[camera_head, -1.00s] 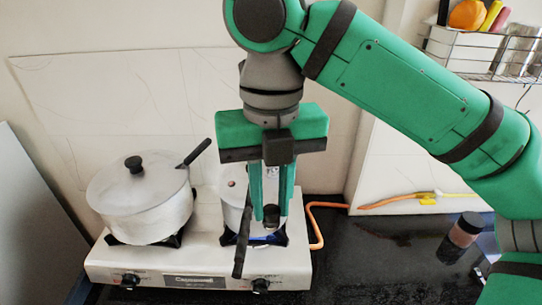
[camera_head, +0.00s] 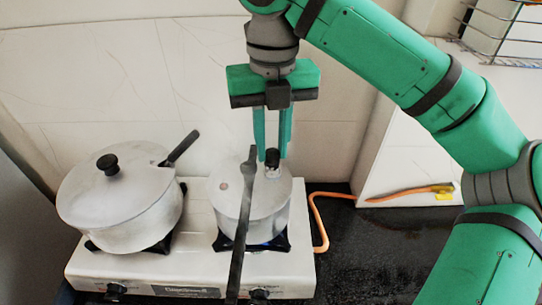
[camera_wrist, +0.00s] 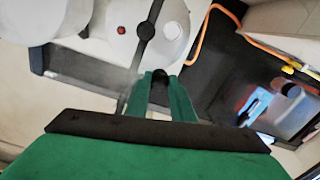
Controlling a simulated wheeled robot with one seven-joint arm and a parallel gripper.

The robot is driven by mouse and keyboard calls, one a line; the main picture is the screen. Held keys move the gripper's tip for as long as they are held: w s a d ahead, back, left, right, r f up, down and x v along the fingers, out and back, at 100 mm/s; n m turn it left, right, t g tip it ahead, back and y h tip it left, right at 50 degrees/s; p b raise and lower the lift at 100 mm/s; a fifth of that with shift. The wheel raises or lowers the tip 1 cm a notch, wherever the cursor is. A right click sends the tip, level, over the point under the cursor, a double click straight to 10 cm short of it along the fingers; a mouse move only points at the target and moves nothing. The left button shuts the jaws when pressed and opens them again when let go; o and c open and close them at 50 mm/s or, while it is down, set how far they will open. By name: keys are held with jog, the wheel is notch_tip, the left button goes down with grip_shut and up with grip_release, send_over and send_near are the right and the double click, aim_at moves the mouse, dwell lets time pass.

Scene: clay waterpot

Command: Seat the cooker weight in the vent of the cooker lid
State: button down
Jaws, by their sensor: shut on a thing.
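The small black cooker weight (camera_head: 272,157) is held between the tips of my gripper (camera_head: 272,146), which points straight down. The weight also shows in the wrist view (camera_wrist: 159,76), between the two green fingers. My gripper is shut on it. The pressure cooker lid (camera_head: 262,197) is on the right-hand pot, below and around the weight in the head view. The lid has a red spot (camera_wrist: 121,30) and a dark bar across it. The weight appears to be above the lid's far right part. I cannot tell its exact gap to the vent.
A long black handle (camera_head: 241,240) runs from the lid toward the front. A lidded aluminium pot (camera_head: 120,205) stands on the left burner of the white stove (camera_head: 190,270). An orange hose (camera_head: 320,220) lies to the right. A tiled wall is close behind.

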jog(key=w+f, duration=0.6)
jog(key=shift+w+f, duration=0.2)
jog(key=shift+w, duration=0.2)
jog(key=f, duration=0.3)
jog(key=shift+w+d, duration=0.2)
jog(key=shift+w, duration=0.1)
jog(key=shift+a+f, duration=0.1)
jog(key=shift+f, duration=0.25)
jog(key=shift+f, duration=0.2)
jog(key=c, duration=1.5)
grip_release()
jog(key=shift+w, duration=0.1)
jog(key=shift+c, duration=0.2)
notch_tip(320, 180, up, 12)
jog(key=shift+r, duration=0.25)
